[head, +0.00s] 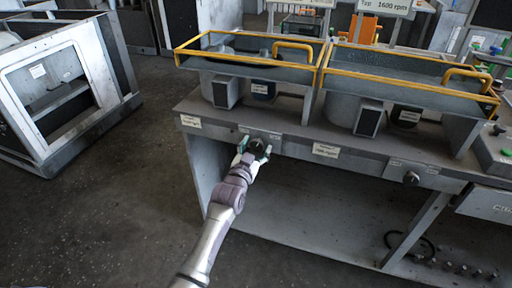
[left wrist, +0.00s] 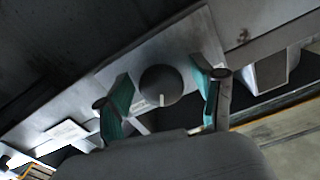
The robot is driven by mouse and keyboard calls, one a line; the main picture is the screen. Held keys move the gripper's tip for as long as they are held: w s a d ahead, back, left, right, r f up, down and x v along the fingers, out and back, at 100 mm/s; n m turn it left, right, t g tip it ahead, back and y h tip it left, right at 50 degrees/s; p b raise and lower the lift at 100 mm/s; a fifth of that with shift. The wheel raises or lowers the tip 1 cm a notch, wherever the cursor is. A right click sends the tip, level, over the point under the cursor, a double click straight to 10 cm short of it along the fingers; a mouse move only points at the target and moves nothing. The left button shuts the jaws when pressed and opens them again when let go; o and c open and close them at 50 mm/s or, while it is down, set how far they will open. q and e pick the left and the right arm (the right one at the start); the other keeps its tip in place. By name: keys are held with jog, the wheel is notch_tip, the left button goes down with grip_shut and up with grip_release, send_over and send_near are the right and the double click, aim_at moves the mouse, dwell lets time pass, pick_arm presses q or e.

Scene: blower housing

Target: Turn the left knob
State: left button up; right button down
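The left knob (head: 257,146) is a dark round knob on the front panel of the grey bench. In the left wrist view the knob (left wrist: 161,86) shows a pale mark at its lower edge. My left gripper (head: 253,150) is at the knob. Its two green-padded fingers (left wrist: 163,97) are spread on either side of the knob, with gaps visible between pads and knob. A second dark knob (head: 411,178) is on the panel farther right. My right gripper is not in view.
The bench (head: 310,140) carries two yellow-railed housings (head: 250,62). Labels (head: 326,150) are on its front edge. A grey metal frame (head: 62,85) stands on the floor at the left. The floor in front of the bench is clear.

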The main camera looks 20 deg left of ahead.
pick_arm(q)
jog(key=c, duration=1)
jog(key=shift+r+n+p, duration=0.2)
jog(key=shift+n+p, duration=0.4)
jog(key=shift+n, duration=0.1)
jog(key=shift+n+p, duration=0.4)
jog(key=shift+n, duration=0.4)
jog(key=shift+d+f+n, duration=0.1)
jog(key=shift+f+n, duration=0.1)
jog(key=shift+n, duration=1)
jog(key=o, duration=1.1)
jog(key=shift+o, duration=0.2)
